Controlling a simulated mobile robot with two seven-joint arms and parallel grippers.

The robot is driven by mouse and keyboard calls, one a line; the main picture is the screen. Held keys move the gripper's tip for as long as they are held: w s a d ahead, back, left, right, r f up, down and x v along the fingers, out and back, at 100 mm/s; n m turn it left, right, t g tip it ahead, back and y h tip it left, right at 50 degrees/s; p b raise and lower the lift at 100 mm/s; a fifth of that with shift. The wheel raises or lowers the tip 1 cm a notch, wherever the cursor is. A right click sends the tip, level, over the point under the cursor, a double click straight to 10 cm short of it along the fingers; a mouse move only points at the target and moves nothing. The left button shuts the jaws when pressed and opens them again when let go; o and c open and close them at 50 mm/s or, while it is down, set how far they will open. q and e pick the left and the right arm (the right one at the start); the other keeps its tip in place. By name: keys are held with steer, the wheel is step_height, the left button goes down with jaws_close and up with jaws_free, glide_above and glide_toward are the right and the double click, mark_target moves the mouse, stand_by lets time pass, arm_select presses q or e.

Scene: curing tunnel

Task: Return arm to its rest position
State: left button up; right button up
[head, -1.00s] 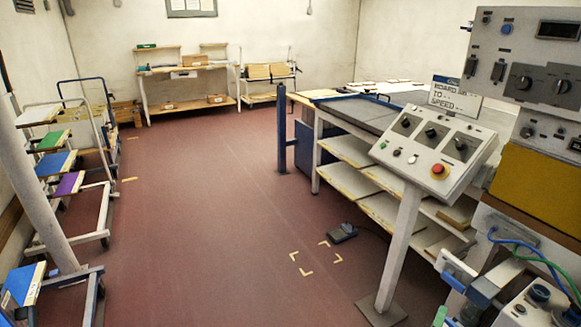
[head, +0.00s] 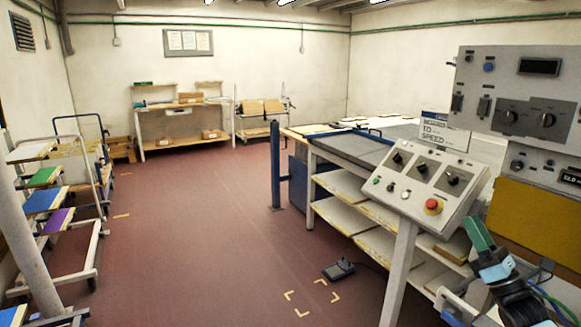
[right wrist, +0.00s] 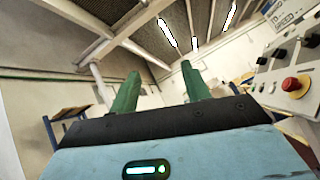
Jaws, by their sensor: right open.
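My right gripper (head: 480,235) is raised at the lower right of the head view, in front of the yellow panel and just right of the sloped control box. Its green fingers point up. In the right wrist view the two green fingers of this gripper (right wrist: 160,88) stand apart with nothing between them. They point toward the ceiling and the far wall. My left gripper is not in view.
The sloped control box (head: 428,184) with a red stop button (head: 433,206) stands close left of my right gripper. A grey instrument panel (head: 515,105) is above and behind it. A foot pedal (head: 339,269) lies on the floor. Shelf carts (head: 45,200) stand at left; the middle floor is clear.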

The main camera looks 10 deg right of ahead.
steer(key=w+d+f+m+g+h, duration=0.2)
steer(key=d+f+m+g+h, duration=0.5)
steer(key=m, duration=0.8)
steer(key=w+d+f+m+g+h, duration=0.25)
steer(key=f+m+h, duration=0.25)
steer(key=f+m, duration=0.65)
steer(key=s+a+f+m+g+y, duration=0.2)
steer(key=s+a+f+m, duration=0.1)
steer(key=s+a+f, duration=0.65)
steer(key=s+a+f+m+g+y, duration=0.1)
steer(key=s+a+f+g+y, duration=0.1)
steer(key=s+a+f, duration=0.8)
steer(key=s+a+f+m+g+y, duration=0.1)
steer(key=s+a+f, duration=0.4)
steer(key=s+a, duration=0.5)
steer(key=s+a+g, duration=0.1)
steer(key=s+a, duration=0.1)
steer(key=s, duration=0.5)
steer(key=s+a+m+y, duration=0.1)
steer(key=s+a, duration=0.2)
steer(key=s, duration=0.3)
steer(key=shift+s+a+g, duration=0.35)
steer(key=shift+s, duration=0.05)
